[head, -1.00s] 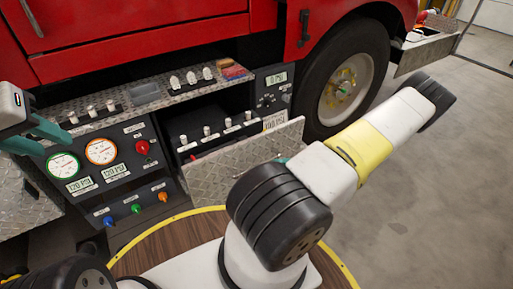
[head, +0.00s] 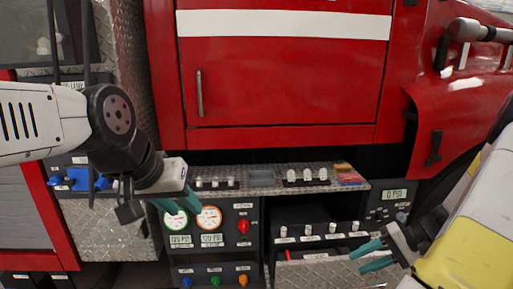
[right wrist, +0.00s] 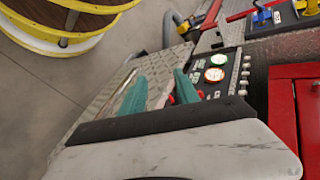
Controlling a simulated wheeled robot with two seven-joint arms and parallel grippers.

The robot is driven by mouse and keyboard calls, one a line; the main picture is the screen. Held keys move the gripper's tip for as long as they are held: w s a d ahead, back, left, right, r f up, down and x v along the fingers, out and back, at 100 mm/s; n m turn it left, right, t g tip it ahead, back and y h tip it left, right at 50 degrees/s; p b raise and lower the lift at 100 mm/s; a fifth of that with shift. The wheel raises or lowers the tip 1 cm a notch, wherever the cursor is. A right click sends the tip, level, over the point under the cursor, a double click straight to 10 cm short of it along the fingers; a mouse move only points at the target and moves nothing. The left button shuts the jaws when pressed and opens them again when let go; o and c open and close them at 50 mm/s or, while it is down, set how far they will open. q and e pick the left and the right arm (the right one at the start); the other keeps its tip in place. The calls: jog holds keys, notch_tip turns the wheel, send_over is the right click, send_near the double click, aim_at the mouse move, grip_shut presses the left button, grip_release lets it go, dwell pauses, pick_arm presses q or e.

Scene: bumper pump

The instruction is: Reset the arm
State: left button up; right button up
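My left gripper (head: 177,203) is in front of the upper left of the pump panel, close to the gauges. Its teal fingers look apart, with nothing seen between them. My right gripper (head: 372,256) is at the lower right, in front of the open compartment. Its teal fingers are also apart in the right wrist view (right wrist: 160,85), with a small red part of the scene behind the gap. The pump panel (head: 222,258) has two round gauges, a red knob (head: 243,226), and blue, green and orange knobs below. I cannot tell whether either gripper touches the panel.
A diamond-plate ledge (head: 262,180) with white switches runs above the panel. A dropped diamond-plate flap (head: 320,272) is below the compartment. A 0 PSI display (head: 393,194) is at right. A red truck door (head: 285,80) rises above.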

jog(key=s+a+r+n+t+h, duration=0.1)
jog(key=s+a+r+h, duration=0.1)
jog(key=a+r, duration=0.3)
jog(key=s+a+r+n+t+h, duration=0.2)
jog(key=s+a+r+h, duration=0.1)
jog(key=r, duration=0.9)
jog(key=s+a+r+n+t+h, duration=0.1)
jog(key=s+a+r+h, duration=0.2)
jog(key=a+r, duration=0.5)
jog(key=shift+s+r+n+t, duration=0.15)
jog(key=shift+s+n+t, duration=0.25)
